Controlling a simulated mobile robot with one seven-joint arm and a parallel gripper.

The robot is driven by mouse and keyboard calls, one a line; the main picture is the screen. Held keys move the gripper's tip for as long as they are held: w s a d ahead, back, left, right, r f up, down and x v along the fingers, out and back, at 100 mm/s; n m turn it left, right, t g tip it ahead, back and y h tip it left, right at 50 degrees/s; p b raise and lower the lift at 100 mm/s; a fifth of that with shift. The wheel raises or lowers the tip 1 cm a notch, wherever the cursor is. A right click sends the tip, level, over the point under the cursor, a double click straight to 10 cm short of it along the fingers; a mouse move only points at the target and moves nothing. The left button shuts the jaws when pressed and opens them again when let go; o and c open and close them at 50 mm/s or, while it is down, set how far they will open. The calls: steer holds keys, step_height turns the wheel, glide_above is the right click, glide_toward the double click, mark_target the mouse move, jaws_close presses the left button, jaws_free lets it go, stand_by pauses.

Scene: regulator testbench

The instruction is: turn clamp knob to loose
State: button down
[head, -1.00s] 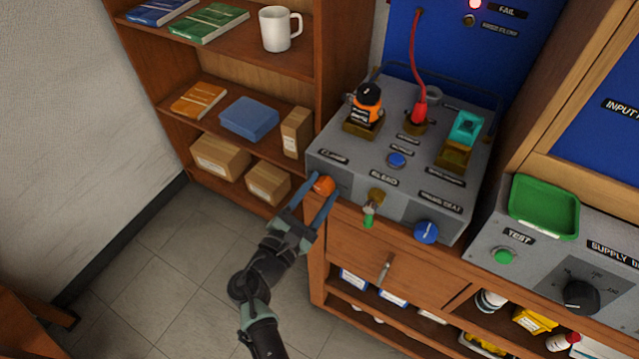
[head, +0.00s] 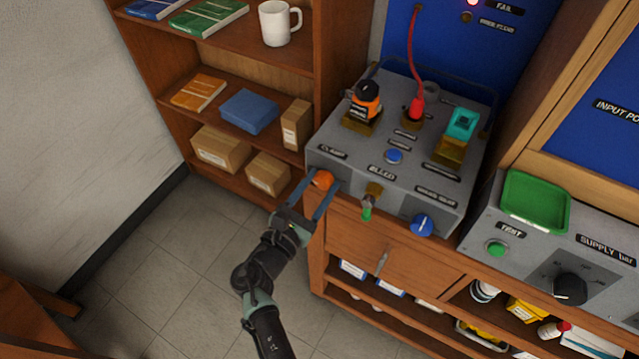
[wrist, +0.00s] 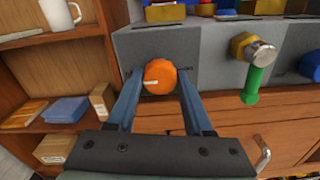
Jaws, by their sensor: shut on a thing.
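The clamp knob (head: 321,180) is an orange round knob on the front left of the grey test bench (head: 345,195), under a label reading CLAMP. In the wrist view the orange knob (wrist: 160,77) shows a pale mark on its face, left of centre and close to level. My gripper (head: 321,183) reaches it from the front, with one blue finger on each side. The wrist view shows my gripper (wrist: 159,85) shut on the knob. The fingertips' contact areas are partly hidden by the knob.
A green-handled brass valve (head: 369,203) and a blue knob (head: 422,225) stick out to the right of the clamp knob. A drawer handle (head: 381,262) is below. A bookshelf (head: 215,118) with boxes stands at the left. Floor at the lower left is clear.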

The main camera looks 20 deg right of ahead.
steer(key=shift+f, duration=0.1)
steer(key=shift+c, duration=1.5)
jaws_free()
steer(key=shift+a, duration=0.1)
steer(key=v, duration=1.3)
